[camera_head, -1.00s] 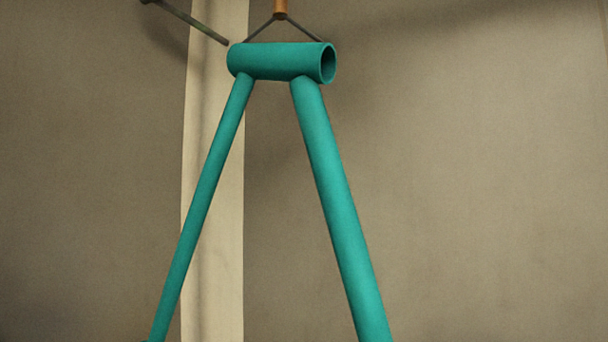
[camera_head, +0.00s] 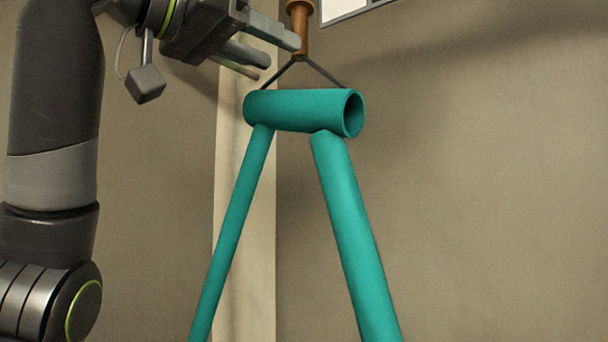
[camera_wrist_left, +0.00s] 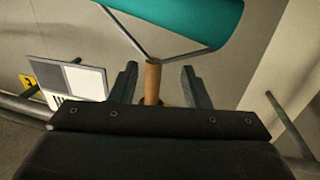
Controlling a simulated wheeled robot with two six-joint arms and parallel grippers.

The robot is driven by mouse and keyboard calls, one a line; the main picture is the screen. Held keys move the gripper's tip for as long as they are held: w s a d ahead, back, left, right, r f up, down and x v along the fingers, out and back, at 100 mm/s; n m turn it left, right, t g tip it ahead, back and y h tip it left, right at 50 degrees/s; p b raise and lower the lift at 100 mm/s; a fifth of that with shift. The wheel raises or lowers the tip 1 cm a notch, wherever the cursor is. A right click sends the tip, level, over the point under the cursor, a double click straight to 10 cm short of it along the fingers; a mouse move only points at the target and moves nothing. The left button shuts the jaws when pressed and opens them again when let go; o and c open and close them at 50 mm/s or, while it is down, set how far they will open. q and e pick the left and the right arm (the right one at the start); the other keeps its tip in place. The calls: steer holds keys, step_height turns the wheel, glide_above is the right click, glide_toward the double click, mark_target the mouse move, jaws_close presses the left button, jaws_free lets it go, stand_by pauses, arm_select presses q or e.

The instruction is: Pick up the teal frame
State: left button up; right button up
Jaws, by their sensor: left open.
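The teal frame (camera_head: 345,200) hangs in the head view, a short horizontal tube on top with two tubes slanting down out of the picture. Thin wires run from its top tube up to an orange-brown rod (camera_head: 299,28). My left gripper (camera_head: 281,52) is open, just above and left of the top tube, close to the rod and wires. In the left wrist view the rod (camera_wrist_left: 152,80) shows between the open fingers (camera_wrist_left: 160,88); whether it lies within their reach is unclear. The teal tube (camera_wrist_left: 190,18) crosses the top there. My right gripper is not in view.
A pale vertical strip (camera_head: 245,215) stands on the wall behind the frame. A thin bar (camera_wrist_left: 288,122) shows at right in the left wrist view, and a grey and white panel with yellow signs (camera_wrist_left: 75,78) at left. The right side of the head view is clear.

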mark_target(299, 66)
arm_select(q)
steer(key=d+p, duration=0.1)
steer(key=w+d+p, duration=0.2)
steer(key=d+p, duration=0.1)
steer(key=shift+w+r, duration=0.25)
steer(key=shift+r, duration=0.15)
steer(key=shift+w+d+f, duration=0.1)
steer(key=shift+w+d, duration=0.15)
steer(key=shift+s+a, duration=0.1)
steer(key=shift+a, duration=0.1)
steer(key=shift+c, duration=0.7)
steer(key=c, duration=0.7)
jaws_close()
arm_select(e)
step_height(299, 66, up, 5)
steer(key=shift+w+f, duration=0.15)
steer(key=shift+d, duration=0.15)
